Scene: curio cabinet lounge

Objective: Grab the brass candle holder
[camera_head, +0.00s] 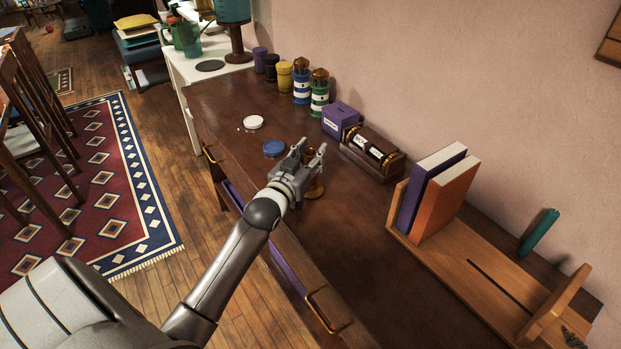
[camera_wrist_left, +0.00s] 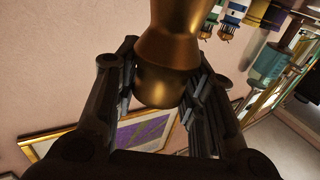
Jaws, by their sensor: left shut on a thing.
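The brass candle holder (camera_head: 314,188) stands on the dark wooden cabinet top (camera_head: 345,230), partly hidden behind my left gripper in the head view. In the left wrist view the candle holder (camera_wrist_left: 172,50) fills the upper middle, a golden, waisted shape. My left gripper (camera_head: 312,156) reaches in from the left, low over the cabinet top. In the left wrist view my left gripper (camera_wrist_left: 165,90) has a finger on each side of the holder and is shut on it. My right gripper is not in view.
A blue lid (camera_head: 274,148) and a white lid (camera_head: 253,122) lie near the gripper. A purple box (camera_head: 341,119), a dark wooden case (camera_head: 372,153) and striped jars (camera_head: 319,95) stand along the wall. A wooden book rack (camera_head: 480,275) with books is at right.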

